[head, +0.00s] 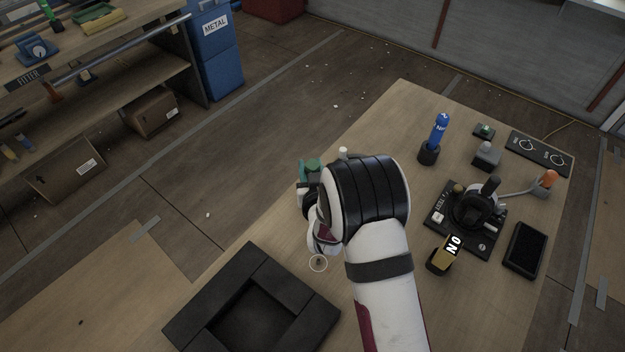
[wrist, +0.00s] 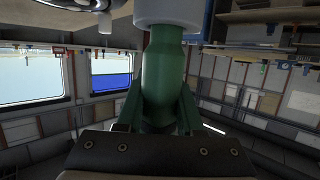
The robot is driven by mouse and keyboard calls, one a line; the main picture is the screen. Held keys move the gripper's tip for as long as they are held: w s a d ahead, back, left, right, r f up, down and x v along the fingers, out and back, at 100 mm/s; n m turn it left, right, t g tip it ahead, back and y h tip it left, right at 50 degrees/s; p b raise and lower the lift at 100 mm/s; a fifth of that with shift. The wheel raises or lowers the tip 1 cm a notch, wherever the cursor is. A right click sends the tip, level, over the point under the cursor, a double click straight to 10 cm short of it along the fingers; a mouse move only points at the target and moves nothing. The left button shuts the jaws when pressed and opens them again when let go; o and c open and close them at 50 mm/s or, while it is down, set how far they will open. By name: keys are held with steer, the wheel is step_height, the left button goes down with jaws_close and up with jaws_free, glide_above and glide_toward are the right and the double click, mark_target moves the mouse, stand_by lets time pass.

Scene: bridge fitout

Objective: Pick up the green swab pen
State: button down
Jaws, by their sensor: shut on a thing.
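The green swab pen (wrist: 163,70) stands large in the middle of the wrist view, with a pale grey-white part (wrist: 168,12) at its top. My gripper (wrist: 158,112) is shut on it, one finger on each side of its lower body. The pen's lower end is hidden behind the dark plate of my gripper. In the head view a green patch (head: 312,167) shows at my gripper, left of my wrist, over the table's left edge. My wrist hides most of the pen and the fingers there, so I cannot tell its height above the table.
The wooden table (head: 385,120) holds a black square tray (head: 190,318) at front left.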

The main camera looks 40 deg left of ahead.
steer(key=shift+r, duration=0.1)
step_height(320, 180, up, 10)
steer(key=c, duration=1.2)
jaws_free()
jaws_close()
steer(key=w+d+f, duration=0.1)
steer(key=w+d, duration=0.2)
steer(key=w, duration=0.4)
steer(key=w+d+f, duration=0.2)
steer(key=w+d, duration=0.1)
steer(key=w, duration=0.4)
steer(key=shift+d, duration=0.2)
